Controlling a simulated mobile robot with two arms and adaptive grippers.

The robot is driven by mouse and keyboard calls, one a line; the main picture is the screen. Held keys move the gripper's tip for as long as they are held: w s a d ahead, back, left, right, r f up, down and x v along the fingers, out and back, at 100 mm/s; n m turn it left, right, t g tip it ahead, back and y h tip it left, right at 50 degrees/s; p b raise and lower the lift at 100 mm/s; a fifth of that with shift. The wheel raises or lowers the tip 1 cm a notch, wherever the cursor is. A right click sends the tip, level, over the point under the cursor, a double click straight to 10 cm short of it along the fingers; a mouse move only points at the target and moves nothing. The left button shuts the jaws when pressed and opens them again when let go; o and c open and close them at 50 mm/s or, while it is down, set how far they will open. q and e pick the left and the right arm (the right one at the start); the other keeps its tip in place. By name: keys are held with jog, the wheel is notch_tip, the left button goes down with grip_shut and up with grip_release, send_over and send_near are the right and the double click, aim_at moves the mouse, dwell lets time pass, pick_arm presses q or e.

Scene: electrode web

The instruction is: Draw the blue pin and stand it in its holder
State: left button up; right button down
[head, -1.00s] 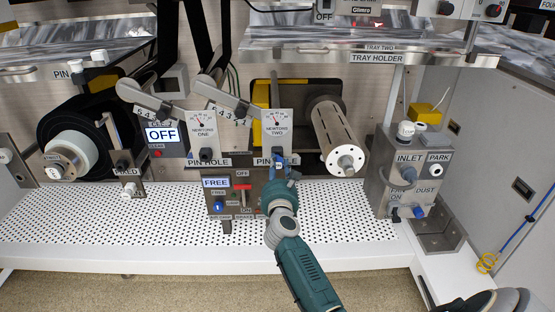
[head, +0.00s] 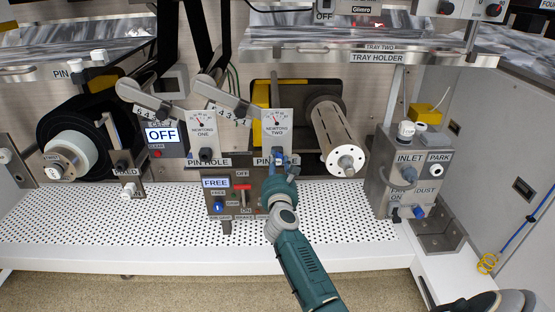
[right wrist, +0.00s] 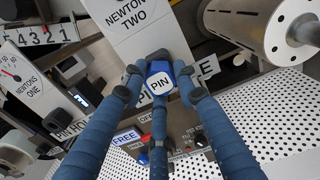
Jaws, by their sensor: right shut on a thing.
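The blue pin (right wrist: 160,82) has a blue head with a white face marked PIN. In the right wrist view it sits between the fingers of my right gripper (right wrist: 158,88), which are closed around it. In the head view my right gripper (head: 279,158) is at the PIN HOLE label below the NEWTONS TWO dial (head: 277,128). The gripper hides most of the pin and the hole, so I cannot tell how deep the pin sits.
A control box (head: 233,192) with a FREE display and red lever stands just left of my right gripper. A grey roller (head: 337,136) sticks out to its right. The INLET and PARK box (head: 410,180) stands farther right. The perforated white shelf (head: 110,214) is mostly clear.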

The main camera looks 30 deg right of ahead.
jog(key=shift+d+r, duration=0.1)
jog(key=shift+r, duration=0.1)
jog(key=c, duration=1.3)
grip_release()
jog(key=shift+c, duration=0.2)
jog(key=shift+o, duration=0.6)
jog(key=shift+w+f, duration=0.1)
jog(key=shift+f, duration=0.05)
